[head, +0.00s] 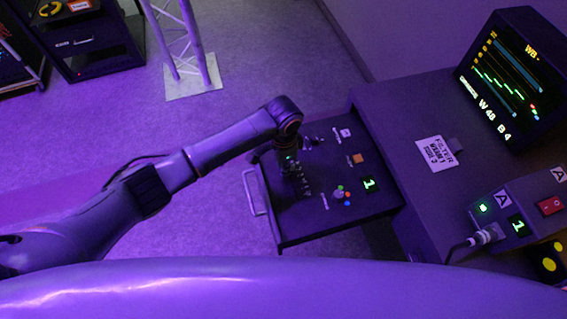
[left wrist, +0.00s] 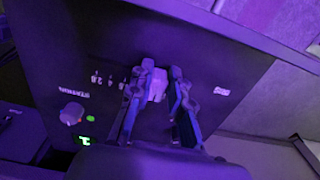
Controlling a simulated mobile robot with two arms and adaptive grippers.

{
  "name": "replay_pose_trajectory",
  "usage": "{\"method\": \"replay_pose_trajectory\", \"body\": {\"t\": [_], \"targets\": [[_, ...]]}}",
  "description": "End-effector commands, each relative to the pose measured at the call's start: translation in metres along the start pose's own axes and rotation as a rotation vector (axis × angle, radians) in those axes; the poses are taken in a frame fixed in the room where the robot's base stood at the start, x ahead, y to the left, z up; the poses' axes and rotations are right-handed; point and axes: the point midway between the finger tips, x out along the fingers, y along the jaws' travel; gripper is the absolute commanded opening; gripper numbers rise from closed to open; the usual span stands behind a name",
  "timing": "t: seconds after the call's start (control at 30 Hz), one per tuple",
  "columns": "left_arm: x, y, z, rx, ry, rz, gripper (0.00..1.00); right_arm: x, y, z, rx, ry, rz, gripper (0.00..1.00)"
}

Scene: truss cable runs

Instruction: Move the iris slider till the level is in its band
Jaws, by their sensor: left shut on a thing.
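The iris slider's pale cap (left wrist: 157,88) shows in the left wrist view between the fingers of my left gripper (left wrist: 161,72), which is shut on it. Scale numbers are printed on the dark panel (left wrist: 60,45) to the left of the cap. In the head view my left gripper (head: 297,178) reaches down onto the pulled-out control drawer (head: 290,228) and hides the slider. The monitor (head: 503,80) at the upper right shows a stepped green trace, slanted blue lines and the text "W 48 B 4". I cannot tell which marks are the level's band. My right gripper is not in view.
A box with a red switch (head: 551,205) and a plugged cable stands at right. Open floor lies left of the drawer.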

Motion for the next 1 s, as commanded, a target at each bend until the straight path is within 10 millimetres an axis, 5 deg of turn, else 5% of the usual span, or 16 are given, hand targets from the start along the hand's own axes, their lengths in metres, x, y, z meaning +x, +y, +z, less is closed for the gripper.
{"method": "replay_pose_trajectory", "body": {"t": [0.17,0.5,0.77,0.8,0.9,1.0], "targets": [[-0.001,0.002,0.0,0.0,0.0,0.001,0.0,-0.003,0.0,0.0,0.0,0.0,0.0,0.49],[-0.002,0.039,0.0,0.001,-0.001,0.006,0.0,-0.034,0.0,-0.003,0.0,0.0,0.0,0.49],[0.0,0.037,0.0,-0.001,0.0,-0.001,0.0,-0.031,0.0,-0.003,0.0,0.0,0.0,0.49],[0.0,0.037,0.0,-0.001,0.0,-0.001,0.22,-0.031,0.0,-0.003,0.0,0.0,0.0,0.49],[0.0,0.037,0.0,-0.001,0.0,-0.001,0.41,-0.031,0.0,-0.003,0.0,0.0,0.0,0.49],[0.0,0.037,0.0,-0.001,0.0,0.0,0.41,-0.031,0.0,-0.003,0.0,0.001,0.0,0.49]]}}
